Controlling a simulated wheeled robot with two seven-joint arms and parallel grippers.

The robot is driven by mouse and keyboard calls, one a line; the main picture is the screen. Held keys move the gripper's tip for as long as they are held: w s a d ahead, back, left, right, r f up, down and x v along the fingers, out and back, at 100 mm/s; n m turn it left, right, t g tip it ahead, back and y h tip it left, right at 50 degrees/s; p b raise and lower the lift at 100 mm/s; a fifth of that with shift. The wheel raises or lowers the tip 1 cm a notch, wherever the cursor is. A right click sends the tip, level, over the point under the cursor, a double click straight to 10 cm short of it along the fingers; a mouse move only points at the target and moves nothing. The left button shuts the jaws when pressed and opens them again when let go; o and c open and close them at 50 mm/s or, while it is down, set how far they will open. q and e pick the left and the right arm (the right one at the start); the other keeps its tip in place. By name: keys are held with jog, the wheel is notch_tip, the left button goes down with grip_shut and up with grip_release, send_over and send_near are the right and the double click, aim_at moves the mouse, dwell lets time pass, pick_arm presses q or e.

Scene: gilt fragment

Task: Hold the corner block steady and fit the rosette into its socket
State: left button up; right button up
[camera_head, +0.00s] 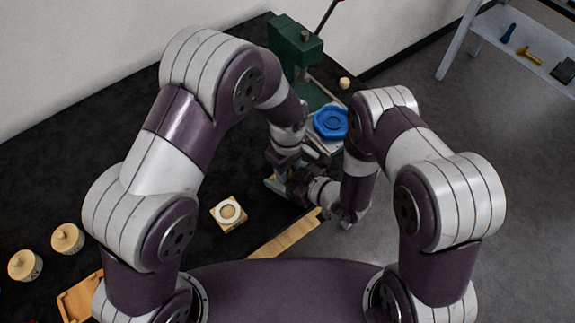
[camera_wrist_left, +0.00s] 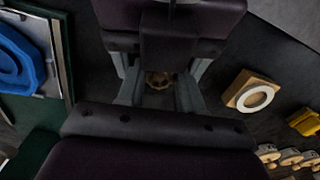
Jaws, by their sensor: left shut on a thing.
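The corner block (camera_head: 229,213) is a small pale wooden block with a light ring around a round socket. It lies on the black table, apart from both grippers, and also shows at the right of the left wrist view (camera_wrist_left: 252,93). The rosette (camera_wrist_left: 159,79) is a small golden-brown scalloped disc. My left gripper (camera_wrist_left: 159,92) is shut on it; in the head view this gripper (camera_head: 292,182) is partly hidden. My right gripper (camera_wrist_left: 160,66) faces it closely, its fingers apart on either side of the rosette. The head view hides the rosette.
A green press (camera_head: 297,52) stands at the back, with a blue ring-shaped piece (camera_head: 330,122) beside it. Two round wooden jars (camera_head: 67,238) (camera_head: 25,265) and a wooden tray (camera_head: 75,302) are at the left. A wooden strip (camera_head: 285,234) lies along the front edge. Table around the block is clear.

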aim_at(288, 171)
pick_arm(q)
jog(key=shift+f, duration=0.55)
jog(key=o, duration=1.2)
pick_arm(e)
jog(key=shift+s+f, duration=0.1)
pick_arm(q)
notch_tip(288, 171, up, 12)
jog(key=shift+r, duration=0.1)
